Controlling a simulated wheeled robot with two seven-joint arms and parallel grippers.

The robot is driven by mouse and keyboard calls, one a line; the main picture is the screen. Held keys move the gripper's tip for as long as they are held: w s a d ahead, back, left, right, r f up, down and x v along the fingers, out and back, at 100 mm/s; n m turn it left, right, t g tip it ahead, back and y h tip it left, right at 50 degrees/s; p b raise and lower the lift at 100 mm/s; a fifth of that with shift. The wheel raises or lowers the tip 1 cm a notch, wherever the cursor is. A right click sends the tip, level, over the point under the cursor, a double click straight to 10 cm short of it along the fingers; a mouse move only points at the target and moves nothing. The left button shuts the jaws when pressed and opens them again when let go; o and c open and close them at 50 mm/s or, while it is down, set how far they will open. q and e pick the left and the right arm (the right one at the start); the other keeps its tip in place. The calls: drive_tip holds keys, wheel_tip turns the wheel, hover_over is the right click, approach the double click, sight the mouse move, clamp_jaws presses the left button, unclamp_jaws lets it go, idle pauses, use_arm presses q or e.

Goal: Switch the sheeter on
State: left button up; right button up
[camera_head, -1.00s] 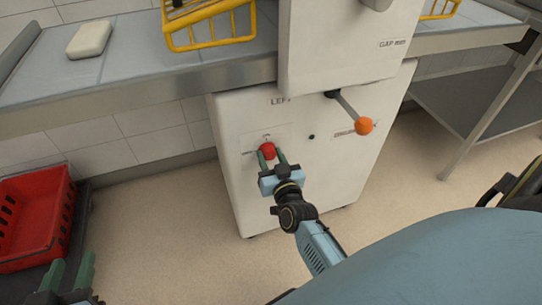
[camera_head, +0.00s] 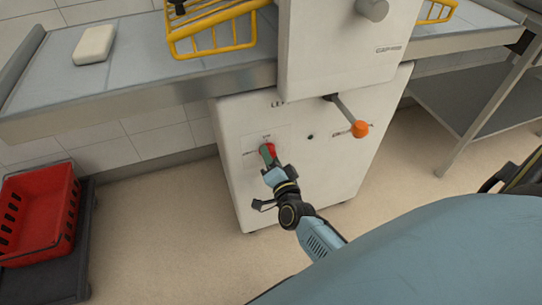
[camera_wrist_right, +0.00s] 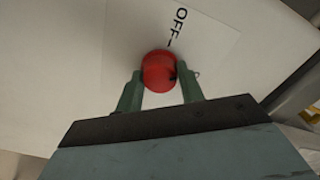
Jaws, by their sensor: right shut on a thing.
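The sheeter (camera_head: 235,190) is a white machine with a red knob (camera_head: 271,147) on the front of its base. My right gripper (camera_head: 267,153) is shut on the red knob, with its green fingers seen nearly edge-on in the head view. In the right wrist view the red knob (camera_wrist_right: 158,72) sits between the two fingertips of my right gripper (camera_wrist_right: 160,82). The label "OFF" shows above and right of the knob there, with a short line under it. The fingers partly hide the knob. My left gripper is out of view.
A lever with an orange ball (camera_head: 360,129) sticks out right of the knob. A small dark round spot (camera_head: 310,136) lies between them. A yellow wire guard (camera_head: 215,35) and a pale block (camera_head: 94,44) are above left.

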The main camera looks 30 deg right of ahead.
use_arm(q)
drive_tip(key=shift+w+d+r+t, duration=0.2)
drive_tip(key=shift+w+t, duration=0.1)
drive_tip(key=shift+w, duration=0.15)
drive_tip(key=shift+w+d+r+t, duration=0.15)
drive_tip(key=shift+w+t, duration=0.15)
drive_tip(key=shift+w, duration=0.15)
use_arm(e)
drive_tip(key=m, duration=0.6)
drive_tip(key=shift+m, duration=0.3)
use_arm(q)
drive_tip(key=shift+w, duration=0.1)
use_arm(e)
drive_tip(key=o, duration=1)
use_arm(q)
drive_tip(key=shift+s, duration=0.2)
use_arm(e)
drive_tip(key=shift+s, duration=0.1)
